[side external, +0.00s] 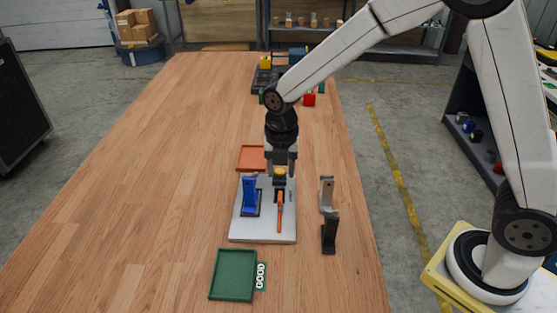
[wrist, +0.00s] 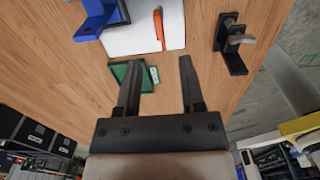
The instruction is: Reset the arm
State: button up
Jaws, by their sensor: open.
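My gripper (side external: 281,160) points down over the back part of a white board (side external: 262,229) in the side view. In the wrist view my gripper (wrist: 156,72) has its two fingers wide apart with nothing between them. A blue fixture (side external: 250,196) stands on the left of the board. An orange lever (side external: 280,214) lies along the right of the board; it also shows in the wrist view (wrist: 158,30). A small yellow piece (side external: 280,171) shows just below the fingers; I cannot tell whether they touch it.
A green tray (side external: 233,275) with a GOOD label (side external: 260,276) lies in front of the board, an orange tray (side external: 250,157) behind it. A grey bracket (side external: 326,194) and a black bracket (side external: 329,236) stand at right. The table's left side (side external: 130,190) is clear.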

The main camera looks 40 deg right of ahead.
jog(key=s+d+m+t, duration=0.1)
jog(key=s+d+m, duration=0.3)
jog(key=m, duration=0.9)
jog(key=s+d+m+t, duration=0.1)
jog(key=s+d+m, duration=0.3)
jog(key=s+m, duration=0.6)
jog(key=shift+d+r+m+t, duration=0.2)
jog(key=shift+m+t, duration=0.1)
jog(key=shift+m, duration=1.6)
jog(key=shift+w, duration=0.1)
jog(key=shift+c, duration=1.4)
